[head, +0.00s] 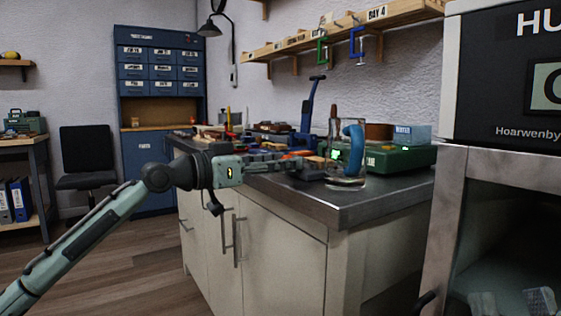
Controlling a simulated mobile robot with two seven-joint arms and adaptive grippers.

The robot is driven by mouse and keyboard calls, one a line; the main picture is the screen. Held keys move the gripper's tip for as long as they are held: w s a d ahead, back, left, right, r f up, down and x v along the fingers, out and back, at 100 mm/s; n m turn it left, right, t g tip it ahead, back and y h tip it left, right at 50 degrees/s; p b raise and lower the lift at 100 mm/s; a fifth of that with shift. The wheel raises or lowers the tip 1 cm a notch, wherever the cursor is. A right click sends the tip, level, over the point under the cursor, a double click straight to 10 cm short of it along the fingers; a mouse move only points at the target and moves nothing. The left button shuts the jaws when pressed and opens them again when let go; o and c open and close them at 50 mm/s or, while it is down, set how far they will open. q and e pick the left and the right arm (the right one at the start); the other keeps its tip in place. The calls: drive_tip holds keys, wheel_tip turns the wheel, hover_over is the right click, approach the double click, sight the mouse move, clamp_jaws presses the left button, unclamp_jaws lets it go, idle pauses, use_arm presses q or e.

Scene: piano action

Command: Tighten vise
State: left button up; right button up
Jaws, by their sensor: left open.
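My left arm comes in from the lower left, and my left gripper (308,166) reaches over the front edge of the workbench. It is open, its fingers small and dark against the clutter. A tall blue tool with a black top handle (311,105) stands behind it on the bench; it may be the vise, but I cannot tell for sure. A curved light-blue piece (353,150) stands upright just right of the gripper. I cannot tell whether the gripper touches anything.
The workbench (375,200) has a metal top and white cabinets with handles below. A green case (405,158) sits at its right. A large metal-framed unit (500,165) stands close on the right. A wall shelf (345,30) holds clamps. Floor is free at the left.

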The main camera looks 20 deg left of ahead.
use_arm(q)
drive_tip(key=shift+c, duration=0.6)
clamp_jaws()
drive_tip(key=shift+m, duration=0.8)
drive_tip(key=shift+o, duration=0.6)
unclamp_jaws()
drive_tip(key=shift+s, duration=0.1)
drive_tip(key=v, duration=1.2)
